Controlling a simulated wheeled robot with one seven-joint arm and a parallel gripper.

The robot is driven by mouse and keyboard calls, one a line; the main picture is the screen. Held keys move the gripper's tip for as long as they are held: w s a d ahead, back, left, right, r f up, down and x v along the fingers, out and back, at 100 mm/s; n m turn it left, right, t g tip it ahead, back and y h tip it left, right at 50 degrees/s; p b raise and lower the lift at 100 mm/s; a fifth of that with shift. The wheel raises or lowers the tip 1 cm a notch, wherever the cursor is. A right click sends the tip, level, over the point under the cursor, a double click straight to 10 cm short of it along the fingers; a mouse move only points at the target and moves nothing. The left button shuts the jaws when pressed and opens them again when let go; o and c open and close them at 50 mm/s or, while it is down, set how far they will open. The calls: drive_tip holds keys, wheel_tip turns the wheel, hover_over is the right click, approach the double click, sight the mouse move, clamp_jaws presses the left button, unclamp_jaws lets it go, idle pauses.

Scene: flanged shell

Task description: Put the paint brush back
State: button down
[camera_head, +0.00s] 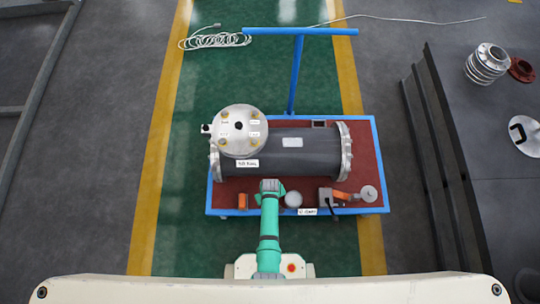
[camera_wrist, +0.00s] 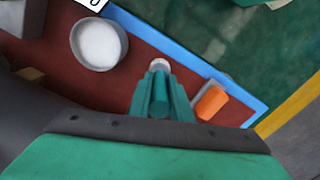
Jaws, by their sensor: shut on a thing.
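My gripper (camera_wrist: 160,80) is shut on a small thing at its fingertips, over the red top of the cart. Only a pale round end of that thing, which I take for the paint brush (camera_wrist: 160,65), shows past the fingers. The rest of it is hidden. In the head view my gripper (camera_head: 270,187) is at the cart's near side, in front of the shell, and hides what it holds. A round cup with white inside (camera_head: 293,199) stands just right of the gripper. The cup (camera_wrist: 99,43) shows at the upper left in the wrist view.
The cart (camera_head: 380,165) has a blue frame and a blue handle (camera_head: 297,70). A dark flanged shell (camera_head: 300,150) fills its back. An orange-and-white item (camera_wrist: 212,103) lies beside the gripper. An orange and grey tool (camera_head: 340,196) lies right of the cup.

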drive_tip(key=shift+f, duration=0.45)
drive_tip(key=c, duration=1.6)
unclamp_jaws()
drive_tip(key=shift+f, duration=0.1)
wheel_tip(320, 180, up, 12)
drive_tip(key=s+r+m+t, duration=0.2)
drive_tip(key=s+r+t, duration=0.6)
drive_tip(key=r, duration=0.3)
drive_tip(key=s+r+m+t, duration=0.1)
drive_tip(key=s+r+t, duration=0.1)
drive_tip(key=r, duration=0.8)
drive_tip(key=s+r+t, duration=0.2)
drive_tip(key=r+t, duration=0.1)
drive_tip(key=r, duration=0.7)
drive_tip(key=s+r+m+t, duration=0.1)
drive_tip(key=s+r+t, duration=0.1)
drive_tip(key=r, duration=0.8)
drive_tip(key=shift+s+a+m, duration=0.1)
drive_tip(key=shift+s+m, duration=0.05)
drive_tip(key=shift+m, duration=0.15)
